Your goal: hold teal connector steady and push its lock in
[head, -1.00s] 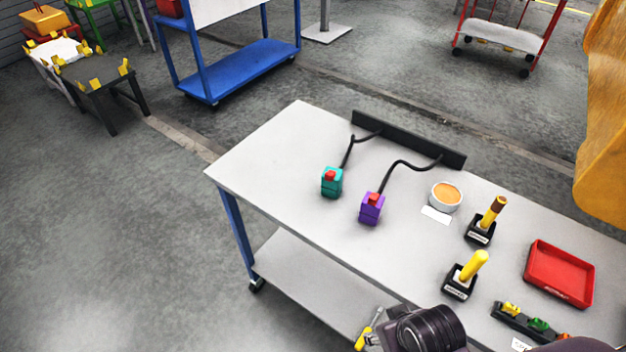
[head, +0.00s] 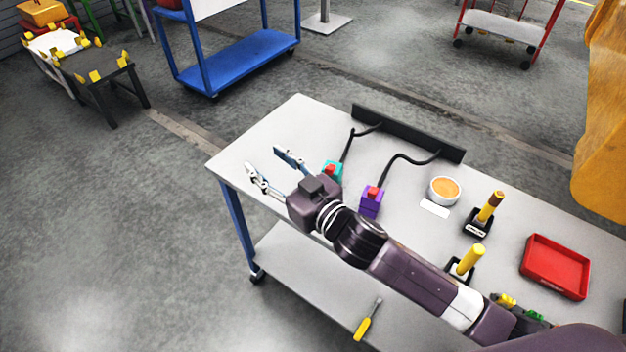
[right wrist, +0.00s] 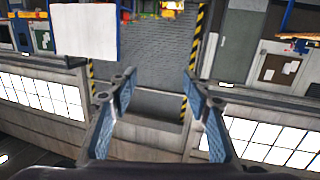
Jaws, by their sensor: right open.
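The teal connector (head: 333,170) with its red lock (head: 331,168) stands on the grey tabletop (head: 262,150), joined to a black cable. My right gripper (head: 268,163) is open and empty above the left part of the table, to the left of the teal connector. Its wrist hides part of the connector's lower side. In the right wrist view the two fingers (right wrist: 157,92) are apart, with only the distant room between them. Whether the red lock is in or out is too small to tell. My left gripper is not in view.
A purple connector (head: 371,202) stands right of the teal one, close to my right arm. A dark rail (head: 408,133) holds both cables at the back edge. An orange-filled bowl (head: 444,190), yellow-handled tools (head: 490,206) and a red tray (head: 556,266) lie further right.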

